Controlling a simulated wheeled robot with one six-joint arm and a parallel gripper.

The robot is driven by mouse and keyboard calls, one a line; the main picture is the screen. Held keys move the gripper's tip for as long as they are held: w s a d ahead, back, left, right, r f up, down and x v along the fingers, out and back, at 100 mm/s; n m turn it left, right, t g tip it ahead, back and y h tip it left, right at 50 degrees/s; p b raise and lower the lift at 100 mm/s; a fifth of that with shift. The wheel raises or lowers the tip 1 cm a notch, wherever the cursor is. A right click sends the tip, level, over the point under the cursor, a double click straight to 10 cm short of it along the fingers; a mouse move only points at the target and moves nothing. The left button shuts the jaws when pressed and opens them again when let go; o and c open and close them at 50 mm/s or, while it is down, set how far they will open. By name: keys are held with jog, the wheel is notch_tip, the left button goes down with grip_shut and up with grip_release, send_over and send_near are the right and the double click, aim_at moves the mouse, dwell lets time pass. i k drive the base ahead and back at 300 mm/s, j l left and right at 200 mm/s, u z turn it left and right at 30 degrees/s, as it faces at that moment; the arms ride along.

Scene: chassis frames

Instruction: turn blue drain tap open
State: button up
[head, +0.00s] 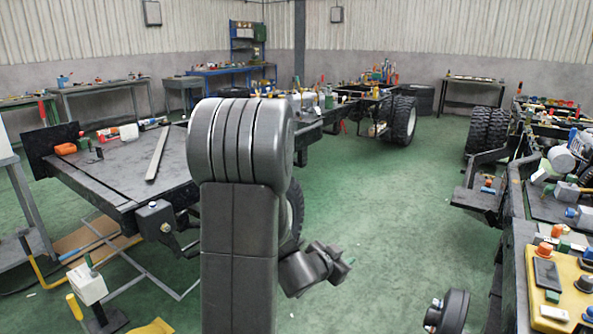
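A small blue piece (165,228) shows on the dark box at the near corner of the left chassis frame. It may be the blue drain tap, but it is too small to tell its shape or how its handle is turned. My gripper (342,262) hangs low over the green floor, right of my arm and well to the right of that box. It is apart from the chassis. Its fingers are small and partly dark, so I cannot tell whether they are open or shut.
The left chassis deck (120,175) carries a flat bar (158,153) and small parts. A white block on a stand (87,285) is at lower left. Another chassis (515,245) with a yellow panel (560,285) lines the right. The green floor (400,205) between is open.

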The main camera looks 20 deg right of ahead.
aim_at(569, 212)
jog(key=i+l+z, duration=0.25)
jog(key=i+z, duration=0.65)
jog(key=i, duration=0.25)
jog(key=i+j+z, duration=0.2)
jog(key=i+z, duration=0.25)
jog(key=i+l+z, duration=0.2)
jog(key=i+z, duration=0.25)
jog(key=i, duration=0.25)
jog(key=i+z, duration=0.45)
jog(key=i, duration=0.2)
jog(key=i+j+z, duration=0.4)
jog(key=i, duration=0.25)
